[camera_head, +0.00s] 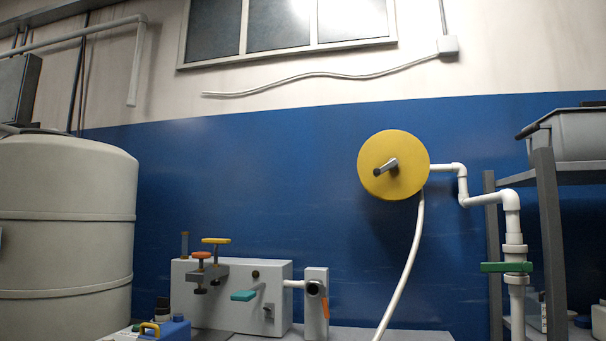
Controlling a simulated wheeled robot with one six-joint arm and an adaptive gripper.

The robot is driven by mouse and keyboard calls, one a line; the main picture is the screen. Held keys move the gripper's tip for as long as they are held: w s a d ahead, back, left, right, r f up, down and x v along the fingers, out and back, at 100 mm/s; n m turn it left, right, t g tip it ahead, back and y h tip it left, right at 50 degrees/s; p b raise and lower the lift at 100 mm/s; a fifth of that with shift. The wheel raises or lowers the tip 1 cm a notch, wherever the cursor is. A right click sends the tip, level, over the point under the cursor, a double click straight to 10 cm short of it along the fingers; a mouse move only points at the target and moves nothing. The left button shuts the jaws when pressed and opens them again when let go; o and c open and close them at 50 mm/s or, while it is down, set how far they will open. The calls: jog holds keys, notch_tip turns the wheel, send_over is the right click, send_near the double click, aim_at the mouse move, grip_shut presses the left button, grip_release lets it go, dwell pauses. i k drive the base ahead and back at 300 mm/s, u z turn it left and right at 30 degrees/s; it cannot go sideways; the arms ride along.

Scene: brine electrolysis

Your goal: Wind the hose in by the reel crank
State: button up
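A yellow round hose reel (405,177) is mounted at the blue wall, right of the middle in the head view. Its crank, a short dark handle (385,167) with a pale tip, sticks out from the front of the disc. A white hose (412,250) hangs from the lower right of the reel and curves down to the left, past the bottom edge of the picture. Its lower end is hidden. My gripper does not show in this view.
White pipe with a green valve handle (506,267) runs at the right, beside a grey rack (549,240). A pale box unit (232,299) with small levers stands below left of the reel. A large tank (66,240) fills the left. The wall between tank and reel is clear.

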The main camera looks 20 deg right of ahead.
aim_at(377, 172)
jog(key=u, duration=1)
jog(key=i, duration=0.95)
jog(key=z, duration=0.6)
